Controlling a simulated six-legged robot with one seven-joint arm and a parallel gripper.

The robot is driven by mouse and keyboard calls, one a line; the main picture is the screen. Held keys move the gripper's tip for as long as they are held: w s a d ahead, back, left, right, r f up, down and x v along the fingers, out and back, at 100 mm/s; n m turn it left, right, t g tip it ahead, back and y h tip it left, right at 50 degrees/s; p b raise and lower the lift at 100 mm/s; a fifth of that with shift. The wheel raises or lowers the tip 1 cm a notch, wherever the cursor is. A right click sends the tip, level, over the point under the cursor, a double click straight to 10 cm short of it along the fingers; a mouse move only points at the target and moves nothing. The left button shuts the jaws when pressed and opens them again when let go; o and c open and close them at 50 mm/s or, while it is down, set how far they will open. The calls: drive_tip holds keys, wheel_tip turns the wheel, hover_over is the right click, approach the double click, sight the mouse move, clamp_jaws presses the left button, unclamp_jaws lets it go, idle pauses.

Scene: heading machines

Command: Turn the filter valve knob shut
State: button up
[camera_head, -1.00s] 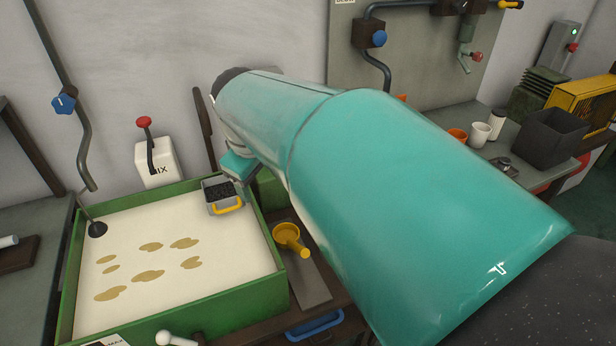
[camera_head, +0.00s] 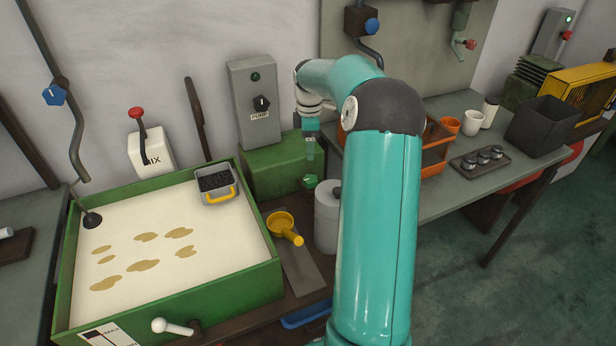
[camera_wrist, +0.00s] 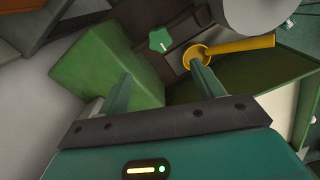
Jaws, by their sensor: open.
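A green lobed knob (camera_head: 310,181) with a pale mark sits between the green pump housing and a grey cylinder (camera_head: 327,220); it looks like the filter valve knob. In the wrist view the knob (camera_wrist: 159,40) shows beyond the fingertips, roughly midway between them, its pale line slanting. My gripper (camera_head: 310,150) is above the knob in the head view, pointing down. In the wrist view my gripper (camera_wrist: 160,70) has its two fingers spread with nothing between them. The knob is apart from the fingers.
The green pump housing (camera_head: 280,165) stands close beside the knob, under the PUMP switch box (camera_head: 256,100). A yellow scoop-like part (camera_head: 281,223) lies near the green-walled tank (camera_head: 180,315). An orange carrier (camera_head: 434,150) is on the right bench.

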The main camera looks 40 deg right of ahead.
sight(309, 179)
wheel_tip(309, 179, down, 13)
drive_tip(key=shift+f, duration=0.1)
idle(0.3)
drive_tip(key=shift+a, duration=0.1)
drive_tip(key=c, duration=1)
